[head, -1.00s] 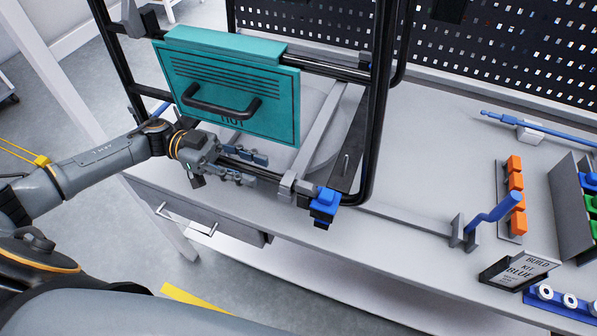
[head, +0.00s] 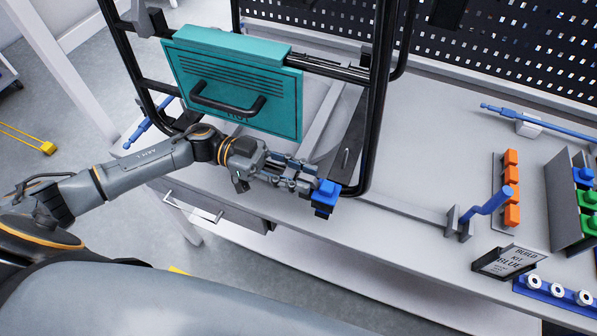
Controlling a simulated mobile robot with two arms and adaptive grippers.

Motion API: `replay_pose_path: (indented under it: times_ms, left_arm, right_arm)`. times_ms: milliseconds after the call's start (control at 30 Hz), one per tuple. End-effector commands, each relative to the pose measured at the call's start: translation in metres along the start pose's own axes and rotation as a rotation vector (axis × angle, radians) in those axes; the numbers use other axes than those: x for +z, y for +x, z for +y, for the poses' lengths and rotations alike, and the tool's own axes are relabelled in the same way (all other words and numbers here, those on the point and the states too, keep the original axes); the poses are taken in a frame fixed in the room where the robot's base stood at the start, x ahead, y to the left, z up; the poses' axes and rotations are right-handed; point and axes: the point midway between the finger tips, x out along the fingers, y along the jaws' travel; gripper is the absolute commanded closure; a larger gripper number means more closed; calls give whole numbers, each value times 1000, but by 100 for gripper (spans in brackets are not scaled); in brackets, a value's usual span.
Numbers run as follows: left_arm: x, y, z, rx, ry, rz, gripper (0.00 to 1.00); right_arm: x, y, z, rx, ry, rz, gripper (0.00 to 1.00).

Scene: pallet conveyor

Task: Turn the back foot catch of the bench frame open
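The bench frame (head: 381,95) is a black tubular frame standing on the grey bench, with a teal panel hung on it. A blue catch (head: 325,195) sits at the frame's foot by the bench's front edge. My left gripper (head: 312,179) is just left of this blue catch, fingers apart and pointing at it; I cannot tell whether they touch it. Another blue lever (head: 146,127) shows at the frame's left foot, partly behind the tubes. I cannot tell which one is the back foot catch. My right gripper is not in view.
The teal panel (head: 240,88) with a black handle hangs just above my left wrist. A blue lever (head: 490,198) on a grey clamp, orange blocks (head: 511,190), a sign (head: 508,262) and a blue rod (head: 545,125) are to the right. A drawer handle (head: 190,208) juts out below.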

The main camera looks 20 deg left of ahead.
Motion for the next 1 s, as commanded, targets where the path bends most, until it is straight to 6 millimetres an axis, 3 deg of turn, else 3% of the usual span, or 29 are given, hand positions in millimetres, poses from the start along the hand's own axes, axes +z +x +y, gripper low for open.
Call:
replay_pose_path:
  times_ms: [33,100,567,900,933,1000]
  left_arm:
    - [0,0,0,0,0,0,88]
    - [0,0,0,0,0,0,100]
    - [2,0,-3,116,4,1,100]
    - [0,0,-2,133,0,-1,100]
    - [0,0,-2,133,0,-1,82]
    - [0,0,-2,132,0,-1,68]
  right_arm:
    - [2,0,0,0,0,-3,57]
    - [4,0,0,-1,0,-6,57]
    - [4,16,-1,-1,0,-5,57]
    - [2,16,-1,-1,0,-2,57]
    - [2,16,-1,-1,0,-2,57]
    - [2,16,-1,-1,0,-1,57]
